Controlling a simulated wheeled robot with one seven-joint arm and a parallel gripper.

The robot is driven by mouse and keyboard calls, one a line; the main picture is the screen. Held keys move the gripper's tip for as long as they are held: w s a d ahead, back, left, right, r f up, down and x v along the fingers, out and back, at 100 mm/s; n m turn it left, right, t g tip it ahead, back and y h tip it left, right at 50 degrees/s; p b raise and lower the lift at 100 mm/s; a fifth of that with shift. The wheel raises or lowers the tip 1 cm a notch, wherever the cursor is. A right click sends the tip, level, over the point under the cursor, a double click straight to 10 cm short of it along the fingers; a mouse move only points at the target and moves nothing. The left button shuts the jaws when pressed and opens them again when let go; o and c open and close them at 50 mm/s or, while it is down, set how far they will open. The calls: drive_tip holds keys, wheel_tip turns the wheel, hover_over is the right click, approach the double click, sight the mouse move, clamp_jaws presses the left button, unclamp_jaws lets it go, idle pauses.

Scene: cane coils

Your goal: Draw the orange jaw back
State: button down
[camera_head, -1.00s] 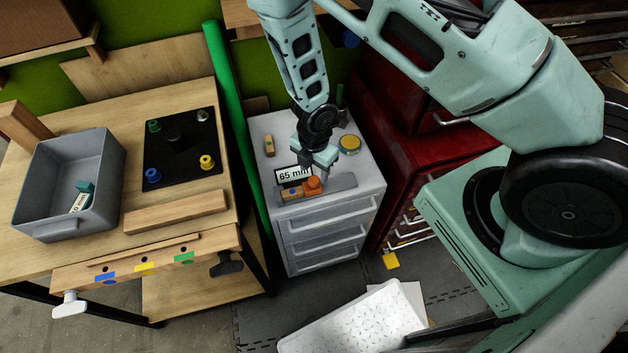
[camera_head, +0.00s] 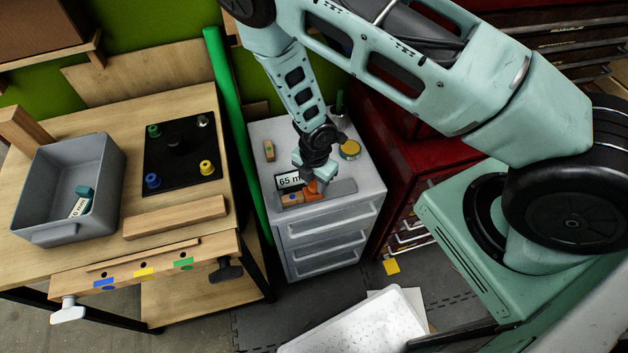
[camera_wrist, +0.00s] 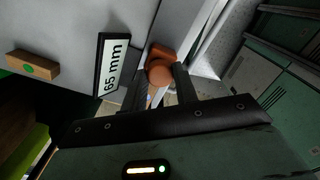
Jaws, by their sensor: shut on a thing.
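The orange jaw (camera_head: 313,189) sits on a grey slide rail (camera_head: 342,187) on top of a light grey drawer cabinet. My gripper (camera_head: 313,180) reaches down from above and is shut on the orange jaw. In the wrist view, the jaw's round orange knob (camera_wrist: 159,72) lies between the fingertips of my gripper (camera_wrist: 166,84). A wooden block with a blue dot (camera_head: 292,199) lies on the rail just left of the jaw. A "65 mm" sign (camera_head: 289,180) stands behind it; it also shows in the wrist view (camera_wrist: 113,66).
A small wooden block with a green dot (camera_head: 269,150) and a yellow-topped round tin (camera_head: 350,149) stand on the cabinet. The workbench at left holds a grey bin (camera_head: 42,235) and a black peg board (camera_head: 184,160). A red cabinet (camera_head: 402,160) stands close on the right.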

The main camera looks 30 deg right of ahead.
drive_tip(key=shift+s+d+b, duration=0.15)
drive_tip(key=shift+d+b, duration=0.15)
drive_tip(key=shift+d, duration=0.6)
drive_tip(key=c, duration=1.1)
unclamp_jaws()
drive_tip(key=shift+r, duration=0.5)
wheel_tip(320, 180, up, 16)
drive_tip(key=p, duration=0.9)
drive_tip(key=shift+r, duration=0.25)
